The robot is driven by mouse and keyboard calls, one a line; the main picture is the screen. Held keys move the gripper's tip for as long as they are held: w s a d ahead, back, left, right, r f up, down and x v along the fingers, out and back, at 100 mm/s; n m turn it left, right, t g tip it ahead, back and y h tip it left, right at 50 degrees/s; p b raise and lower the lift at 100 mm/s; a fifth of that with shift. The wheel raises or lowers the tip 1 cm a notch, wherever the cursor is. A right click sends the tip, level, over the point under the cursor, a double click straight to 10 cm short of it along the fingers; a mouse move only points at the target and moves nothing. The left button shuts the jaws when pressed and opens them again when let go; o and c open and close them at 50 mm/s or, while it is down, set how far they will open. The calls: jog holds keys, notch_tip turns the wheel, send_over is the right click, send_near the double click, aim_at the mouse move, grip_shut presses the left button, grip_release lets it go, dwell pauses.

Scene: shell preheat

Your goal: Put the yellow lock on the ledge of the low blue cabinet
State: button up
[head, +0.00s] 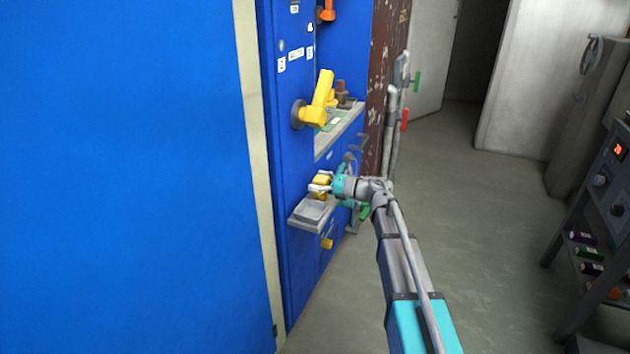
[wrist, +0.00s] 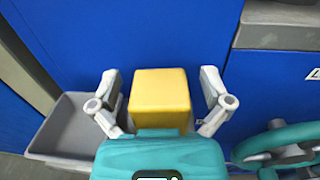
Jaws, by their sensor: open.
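The yellow lock (head: 321,183) is a small block in front of the blue cabinet face in the head view. In the wrist view the yellow lock (wrist: 160,97) is between my gripper's fingers. My gripper (head: 320,182) is open, with a finger on each side of the lock. The wrist view shows a gap between the lock and each finger of my gripper (wrist: 160,95). The lock's lower side and what supports it are hidden. A grey ledge (head: 344,138) runs along the top of the low blue cabinet (head: 303,250), above and behind my gripper.
A grey tray (head: 312,210) projects just below my gripper; it also shows at left in the wrist view (wrist: 70,130). A large yellow handle (head: 320,103) sticks out above. Teal handwheel (wrist: 280,148) stands at lower right.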

jog(key=shift+r, duration=0.2)
jog(key=v, duration=1.2)
dwell(0.7)
